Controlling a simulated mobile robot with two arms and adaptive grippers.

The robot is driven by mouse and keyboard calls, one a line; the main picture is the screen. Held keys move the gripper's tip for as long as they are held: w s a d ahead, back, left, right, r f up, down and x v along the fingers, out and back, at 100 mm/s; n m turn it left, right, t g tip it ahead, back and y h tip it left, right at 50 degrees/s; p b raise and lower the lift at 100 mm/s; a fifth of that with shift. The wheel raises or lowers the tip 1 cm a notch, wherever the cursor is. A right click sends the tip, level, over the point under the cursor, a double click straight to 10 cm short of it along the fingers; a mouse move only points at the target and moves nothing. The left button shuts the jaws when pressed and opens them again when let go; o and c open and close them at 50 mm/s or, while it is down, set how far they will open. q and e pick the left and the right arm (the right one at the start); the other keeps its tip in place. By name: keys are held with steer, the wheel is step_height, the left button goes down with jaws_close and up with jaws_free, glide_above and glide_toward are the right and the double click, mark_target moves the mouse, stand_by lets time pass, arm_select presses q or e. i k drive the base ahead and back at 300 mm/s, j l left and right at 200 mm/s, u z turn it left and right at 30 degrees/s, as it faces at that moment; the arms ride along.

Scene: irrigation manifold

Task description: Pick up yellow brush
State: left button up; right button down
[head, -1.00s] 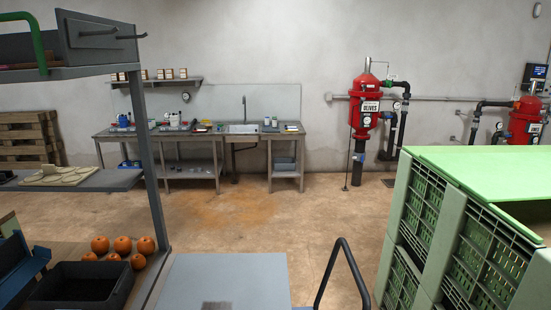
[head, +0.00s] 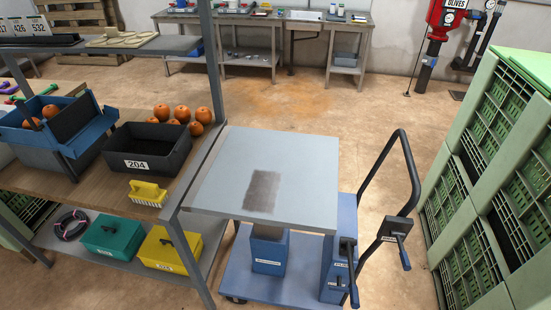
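A yellow brush (head: 147,193) with pale bristles lies on the wooden shelf (head: 95,184) at the lower left of the head view. It sits near the shelf's front edge, in front of the black bin labelled 204 (head: 146,150). Its handle is on top and it looks unobstructed. Neither my left nor my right gripper shows in the head view.
A blue lift cart (head: 290,170) with a grey top and black handle stands right of the shelf. Below the brush are a green box (head: 113,237) and a yellow box (head: 171,250). Orange pumpkins (head: 182,114) sit behind the bin. Green crates (head: 490,160) stand right.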

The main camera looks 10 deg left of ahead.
mark_target(147, 194)
steer(key=u, duration=1.4)
